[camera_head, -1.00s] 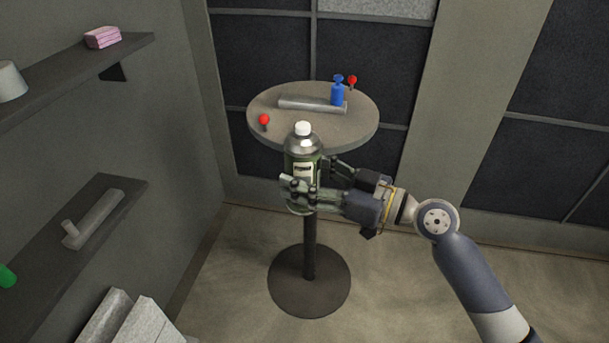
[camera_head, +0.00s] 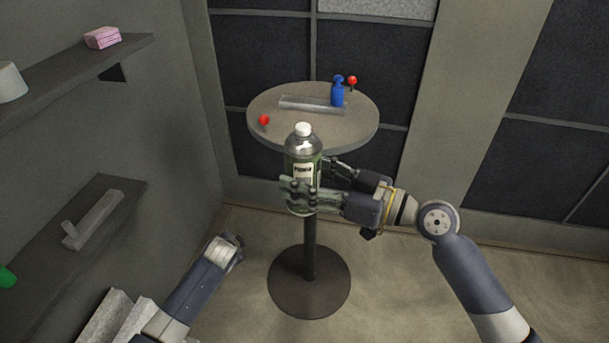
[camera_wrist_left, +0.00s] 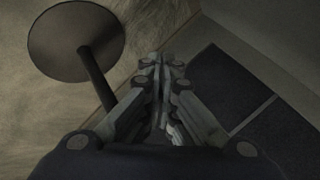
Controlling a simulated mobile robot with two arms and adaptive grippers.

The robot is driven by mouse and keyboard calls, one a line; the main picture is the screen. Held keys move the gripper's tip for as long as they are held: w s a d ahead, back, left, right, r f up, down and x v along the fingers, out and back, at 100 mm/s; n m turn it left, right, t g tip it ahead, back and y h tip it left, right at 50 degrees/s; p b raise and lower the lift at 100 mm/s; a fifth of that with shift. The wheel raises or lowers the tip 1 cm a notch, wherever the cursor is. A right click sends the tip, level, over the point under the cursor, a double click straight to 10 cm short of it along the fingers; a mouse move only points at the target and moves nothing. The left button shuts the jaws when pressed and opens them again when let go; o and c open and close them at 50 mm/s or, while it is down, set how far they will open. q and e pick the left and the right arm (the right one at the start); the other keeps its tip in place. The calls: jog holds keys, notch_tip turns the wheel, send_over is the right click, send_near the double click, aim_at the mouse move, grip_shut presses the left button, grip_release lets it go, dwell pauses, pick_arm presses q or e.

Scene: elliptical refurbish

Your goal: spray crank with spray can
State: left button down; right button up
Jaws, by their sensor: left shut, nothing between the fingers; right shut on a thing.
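My right gripper (camera_head: 310,182) is shut on an upright dark green can (camera_head: 302,148) with a silver shoulder, white cap and pale label, held in front of the round table. It looks like the spray can. My left gripper (camera_head: 232,248) is low and left of the table's post, empty; its fingers are shut together in the left wrist view (camera_wrist_left: 163,75). A grey bar with a short peg, possibly the crank (camera_head: 95,220), lies on the lower left shelf. Another grey bar (camera_head: 310,104) lies on the table; I cannot tell which is the crank.
The round table (camera_head: 350,125) also bears a small blue bottle (camera_head: 338,92) and red-knobbed pieces (camera_head: 264,120). Its round foot (camera_head: 309,285) stands on the floor. Pale slabs (camera_head: 103,318) stand below.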

pick_arm(q)
jog(key=w+a+r+m+t+y, duration=0.1)
jog(key=w+a+r+m+t, duration=0.1)
jog(key=w+r, duration=0.8)
jog(key=w+a+r+m+t+y, duration=0.15)
jog(key=w+r, duration=0.45)
jog(key=r, duration=0.9)
jog(key=w+r+m+t, duration=0.1)
jog(key=w+r, duration=0.1)
jog(key=r, duration=1)
jog(key=w+r+t, duration=0.1)
jog(key=w+r, duration=0.1)
jog(key=r, duration=1)
jog(key=s+d+r+n+g+h, duration=0.1)
jog(key=s+d+r+g+h, duration=0.3)
jog(key=s+d, duration=0.55)
jog(key=s+d+r+n+g+h, duration=0.1)
jog(key=s+d+r+g+h, duration=0.3)
jog(key=s+d, duration=0.6)
jog(key=s+d+m+g+h, duration=0.1)
jog(key=s+d+g, duration=0.3)
jog(key=s, duration=0.7)
jog(key=shift+a+f, duration=0.1)
jog(key=shift+f, duration=2.3)
